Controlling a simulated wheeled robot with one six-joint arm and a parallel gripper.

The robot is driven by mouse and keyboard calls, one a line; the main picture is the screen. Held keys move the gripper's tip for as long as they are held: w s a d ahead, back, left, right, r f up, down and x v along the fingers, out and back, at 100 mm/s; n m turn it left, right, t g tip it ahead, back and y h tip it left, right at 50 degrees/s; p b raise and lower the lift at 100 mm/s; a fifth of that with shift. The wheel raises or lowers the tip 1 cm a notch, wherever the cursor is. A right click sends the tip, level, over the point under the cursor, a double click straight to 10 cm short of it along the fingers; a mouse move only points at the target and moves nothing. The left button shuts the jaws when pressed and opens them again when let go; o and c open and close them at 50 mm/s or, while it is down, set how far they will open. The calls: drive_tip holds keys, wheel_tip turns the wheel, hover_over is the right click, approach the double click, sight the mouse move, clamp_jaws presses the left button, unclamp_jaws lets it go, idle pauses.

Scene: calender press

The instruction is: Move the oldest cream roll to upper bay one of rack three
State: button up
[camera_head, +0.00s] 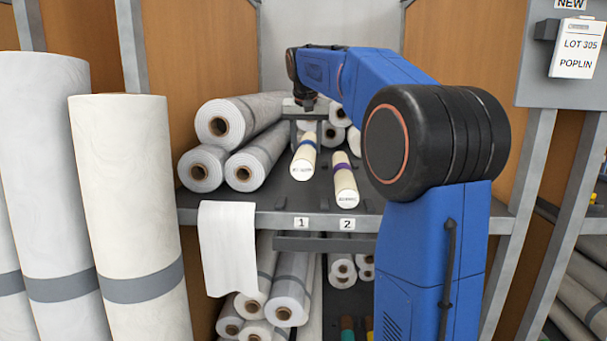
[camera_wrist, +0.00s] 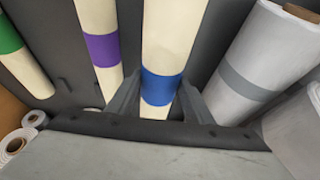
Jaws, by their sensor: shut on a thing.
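A cream roll with a blue band (camera_head: 303,162) lies lengthwise on the upper shelf (camera_head: 270,220), behind the label 1 (camera_head: 301,222). In the wrist view the blue-banded roll (camera_wrist: 163,88) runs between the two fingers of my gripper (camera_wrist: 160,100), which is shut on it near the band. My gripper (camera_head: 307,115) is at the far part of this roll; I cannot tell whether the roll is raised. A cream roll with a purple band (camera_head: 344,183) lies to its right behind label 2 (camera_head: 348,224). The wrist view also shows a green-banded cream roll (camera_wrist: 20,60).
Grey-white rolls (camera_head: 225,120) are stacked on the shelf close to the left of the blue-banded roll. A white sheet (camera_head: 228,250) hangs over the shelf edge. Tall rolls (camera_head: 135,190) stand at the left. More rolls (camera_head: 285,290) lie below. A sign (camera_head: 577,48) reads LOT 305 POPLIN.

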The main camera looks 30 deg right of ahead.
drive_tip(key=shift+f, duration=3.55)
drive_tip(key=shift+f, duration=0.1)
drive_tip(key=o, duration=1.4)
drive_tip(key=shift+c, duration=0.2)
